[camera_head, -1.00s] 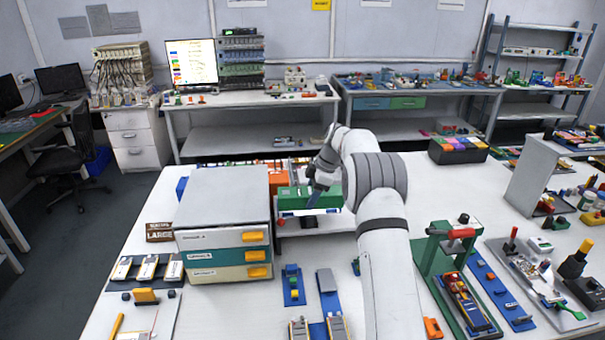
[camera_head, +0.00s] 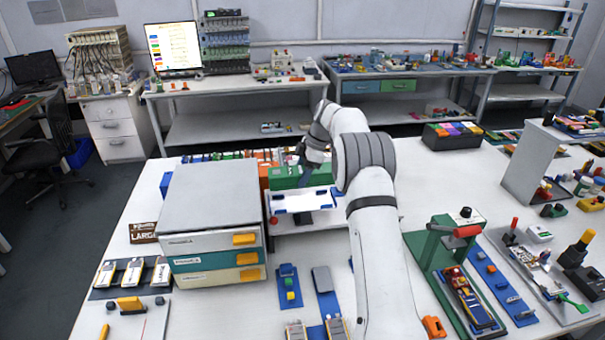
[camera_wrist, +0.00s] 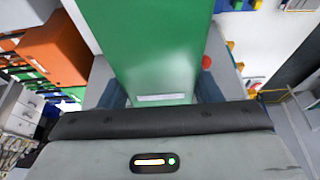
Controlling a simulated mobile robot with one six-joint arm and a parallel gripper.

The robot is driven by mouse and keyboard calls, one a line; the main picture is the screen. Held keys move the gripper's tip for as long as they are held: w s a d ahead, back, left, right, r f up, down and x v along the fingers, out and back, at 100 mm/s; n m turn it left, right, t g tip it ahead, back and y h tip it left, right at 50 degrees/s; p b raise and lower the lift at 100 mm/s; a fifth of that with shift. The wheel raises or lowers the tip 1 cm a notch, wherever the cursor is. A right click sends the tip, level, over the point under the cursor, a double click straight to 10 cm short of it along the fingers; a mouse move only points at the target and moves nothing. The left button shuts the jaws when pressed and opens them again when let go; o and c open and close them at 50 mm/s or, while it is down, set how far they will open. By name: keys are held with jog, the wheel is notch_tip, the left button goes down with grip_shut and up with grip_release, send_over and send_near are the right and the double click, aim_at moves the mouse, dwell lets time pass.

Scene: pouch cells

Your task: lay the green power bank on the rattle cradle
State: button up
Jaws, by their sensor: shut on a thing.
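The green power bank is a flat green slab that fills the upper middle of the wrist view (camera_wrist: 155,45). My gripper (camera_wrist: 160,95) is shut on it, with a dark finger at each side. In the head view the green slab (camera_head: 285,178) is beside my wrist, just behind a white plate with blue corners, which looks like the rattle cradle (camera_head: 303,201). The plate's top looks bare. I cannot tell the gap between slab and plate. My arm hides the plate's right surroundings, and my wrist covers part of the slab.
A grey-topped drawer unit (camera_head: 210,195) stands close at the left. An orange box (camera_head: 266,172) is just behind it. A green press stand (camera_head: 430,262) is at the right. Blue strips with small parts (camera_head: 290,290) lie in front.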

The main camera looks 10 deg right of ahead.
jog(key=shift+d+f+b, duration=0.1)
jog(key=shift+f+b, duration=2)
jog(key=shift+f, duration=0.75)
jog(key=shift+b, duration=0.4)
jog(key=shift+f+b, duration=0.9)
jog(key=shift+f, duration=0.35)
jog(key=o, duration=1.3)
jog(key=shift+b+v, duration=0.45)
jog(key=shift+v, duration=3.45)
